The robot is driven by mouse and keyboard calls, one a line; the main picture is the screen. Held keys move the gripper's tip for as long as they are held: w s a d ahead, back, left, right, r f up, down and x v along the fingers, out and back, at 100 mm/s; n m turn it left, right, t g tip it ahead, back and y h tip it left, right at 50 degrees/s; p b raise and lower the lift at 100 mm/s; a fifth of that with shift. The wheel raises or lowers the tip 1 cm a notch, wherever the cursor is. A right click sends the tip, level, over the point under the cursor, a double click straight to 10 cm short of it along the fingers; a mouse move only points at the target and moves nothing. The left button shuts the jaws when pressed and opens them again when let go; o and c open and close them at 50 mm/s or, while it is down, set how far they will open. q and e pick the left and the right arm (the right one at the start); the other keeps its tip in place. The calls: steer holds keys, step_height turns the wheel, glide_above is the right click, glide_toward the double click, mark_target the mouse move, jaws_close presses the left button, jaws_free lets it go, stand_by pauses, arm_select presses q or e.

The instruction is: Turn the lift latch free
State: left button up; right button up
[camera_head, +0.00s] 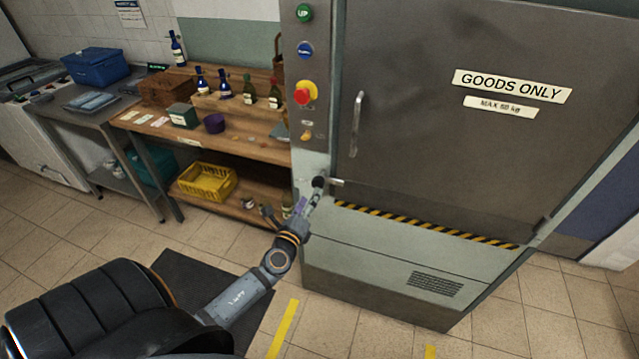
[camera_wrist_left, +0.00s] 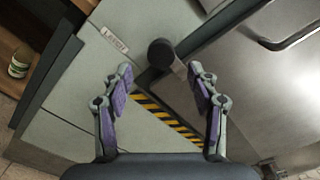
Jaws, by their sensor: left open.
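The lift latch is a short metal bar with a round black knob (camera_head: 319,182) at the lower left corner of the steel lift door (camera_head: 430,120). The knob (camera_wrist_left: 161,53) also shows in the left wrist view, just beyond and between the fingertips. My left gripper (camera_head: 308,201) is close to the latch from below. In the left wrist view its two fingers (camera_wrist_left: 160,77) are spread apart with nothing between them. I cannot tell whether a fingertip touches the bar. My right gripper is in neither view.
The door has a vertical handle (camera_head: 356,124) above the latch. A control column (camera_head: 307,120) with buttons and a red stop knob stands left of it. Wooden shelves (camera_head: 255,125) with bottles and a yellow crate (camera_head: 207,182) stand further left.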

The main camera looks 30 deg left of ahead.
mark_target(318, 184)
arm_select(q)
steer(key=x, duration=0.7)
steer(key=shift+w, duration=0.35)
steer(key=shift+c, duration=0.5)
steer(key=shift+s+f, duration=0.1)
jaws_close()
